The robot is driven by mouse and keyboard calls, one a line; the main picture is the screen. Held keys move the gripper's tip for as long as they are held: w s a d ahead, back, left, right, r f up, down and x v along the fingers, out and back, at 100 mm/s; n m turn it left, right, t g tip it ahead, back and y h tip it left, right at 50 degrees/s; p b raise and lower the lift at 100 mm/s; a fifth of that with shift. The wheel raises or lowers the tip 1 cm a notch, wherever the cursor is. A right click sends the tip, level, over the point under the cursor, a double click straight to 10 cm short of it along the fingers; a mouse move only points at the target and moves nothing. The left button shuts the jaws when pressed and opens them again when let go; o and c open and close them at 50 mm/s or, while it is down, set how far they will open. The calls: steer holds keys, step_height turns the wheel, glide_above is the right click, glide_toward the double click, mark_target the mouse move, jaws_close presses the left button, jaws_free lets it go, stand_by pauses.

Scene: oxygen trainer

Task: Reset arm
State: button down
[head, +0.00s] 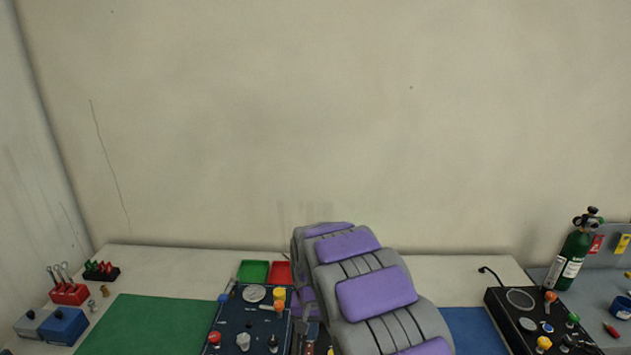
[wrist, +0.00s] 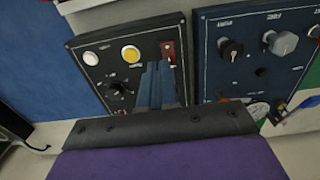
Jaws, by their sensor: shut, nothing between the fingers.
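My gripper (wrist: 157,66) shows in the wrist view with its two dark blue-grey fingers together and nothing between them. The fingers are in front of a dark control panel (wrist: 88,92) with a white button, a lit yellow button (wrist: 131,54), a red switch (wrist: 168,50) and a black knob. I cannot tell whether the tips touch the panel. In the head view my purple and grey arm rises from the bottom middle and hides my gripper and much of the table behind it.
A knob panel (head: 243,319) stands left of my arm, beside a green mat (head: 150,325). Green (head: 253,271) and red (head: 280,271) trays lie behind. Right are a blue mat (head: 472,326), a black panel (head: 515,327) and a green oxygen cylinder (head: 575,250).

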steer(key=s+d+r, duration=0.7)
steer(key=s, duration=0.1)
steer(key=s+d+r, duration=0.1)
steer(key=s+d, duration=0.1)
steer(key=s, duration=0.8)
steer(key=s+d+r+g, duration=0.1)
steer(key=s+d+r, duration=0.1)
steer(key=s, duration=0.8)
steer(key=s+d+r, duration=0.2)
steer(key=s+d, duration=0.2)
steer(key=s, duration=0.7)
steer(key=shift+d+r+g, duration=0.15)
steer(key=shift+g, duration=0.25)
